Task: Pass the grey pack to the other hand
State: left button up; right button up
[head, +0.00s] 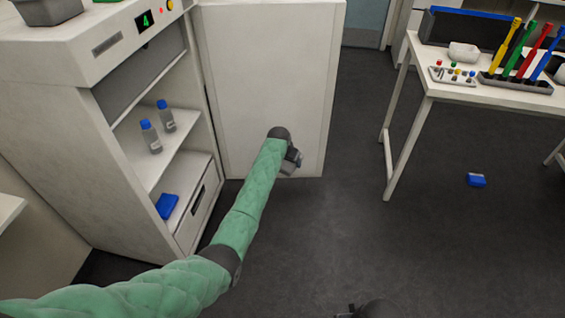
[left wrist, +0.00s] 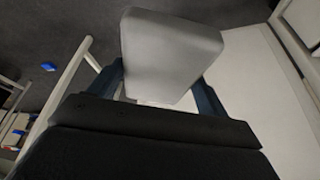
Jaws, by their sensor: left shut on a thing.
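The grey pack (left wrist: 168,52) is a light grey block with rounded edges. It fills the upper middle of the left wrist view, between the two dark fingers of my left gripper (left wrist: 165,85). In the head view my left gripper (head: 292,160) is at the end of the green-sleeved arm, in front of the open white door, and is shut on the pack. The pack is mostly hidden there by the wrist and fingers.
The open cabinet door (head: 268,70) stands close behind my left gripper. The cabinet shelves hold two blue-capped bottles (head: 150,137) and a blue item (head: 167,205). A white table (head: 440,92) with coloured tools stands right. A blue block (head: 476,181) lies on the otherwise clear floor.

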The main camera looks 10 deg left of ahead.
pick_arm(q)
jog(key=w+d+f+m, duration=0.1)
jog(key=w+d+f, duration=0.2)
jog(key=w+f, duration=0.2)
jog(key=shift+w, duration=1.25)
